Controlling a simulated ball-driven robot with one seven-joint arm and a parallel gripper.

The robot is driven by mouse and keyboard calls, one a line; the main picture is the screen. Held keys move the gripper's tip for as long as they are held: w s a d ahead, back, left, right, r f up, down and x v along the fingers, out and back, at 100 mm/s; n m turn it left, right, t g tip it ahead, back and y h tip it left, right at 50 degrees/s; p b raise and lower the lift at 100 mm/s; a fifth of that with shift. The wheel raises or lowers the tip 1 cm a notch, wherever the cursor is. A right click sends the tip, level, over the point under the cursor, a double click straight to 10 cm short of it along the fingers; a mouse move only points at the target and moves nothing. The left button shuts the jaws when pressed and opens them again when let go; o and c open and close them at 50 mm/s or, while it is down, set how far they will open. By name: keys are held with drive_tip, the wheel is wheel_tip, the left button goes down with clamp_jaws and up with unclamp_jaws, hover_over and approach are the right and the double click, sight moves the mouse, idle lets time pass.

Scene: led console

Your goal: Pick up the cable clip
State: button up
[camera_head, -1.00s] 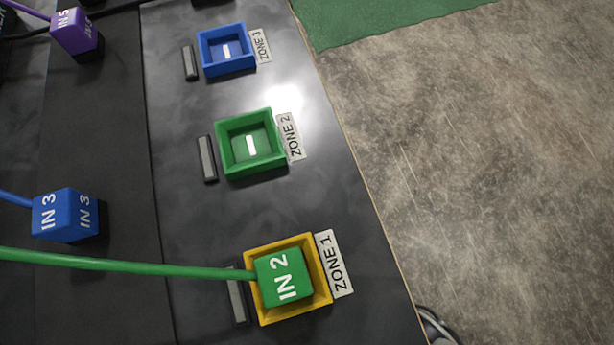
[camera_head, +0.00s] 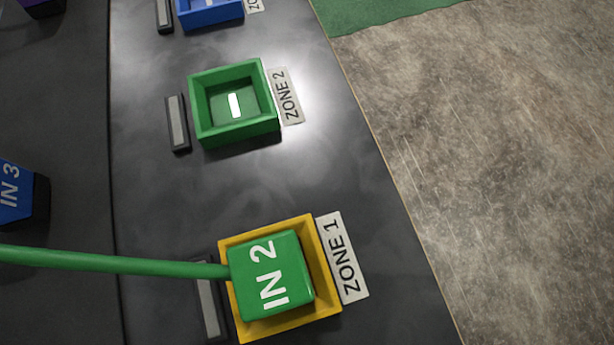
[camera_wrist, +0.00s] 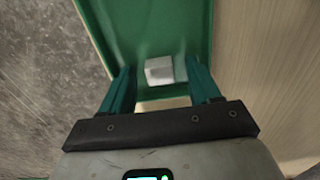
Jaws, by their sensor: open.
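A small white block (camera_wrist: 159,71), which may be the cable clip, lies on a green tray-like surface in the wrist view. My gripper (camera_wrist: 159,75) is open, with one teal finger on each side of the block. I see gaps between the block and both fingers, and I cannot tell how far above or below it the fingertips are. The head view shows neither my gripper nor the white block.
The green surface has a raised rim (camera_wrist: 96,38), with grey floor on its left and pale wood (camera_wrist: 265,60) on its right. In the head view, a green IN 2 plug (camera_head: 270,272) with a cable sits in the yellow ZONE 1 socket (camera_head: 326,262). The green ZONE 2 socket (camera_head: 268,90) is empty.

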drive_tip(key=c, duration=1.1)
drive_tip(key=shift+r, duration=0.15)
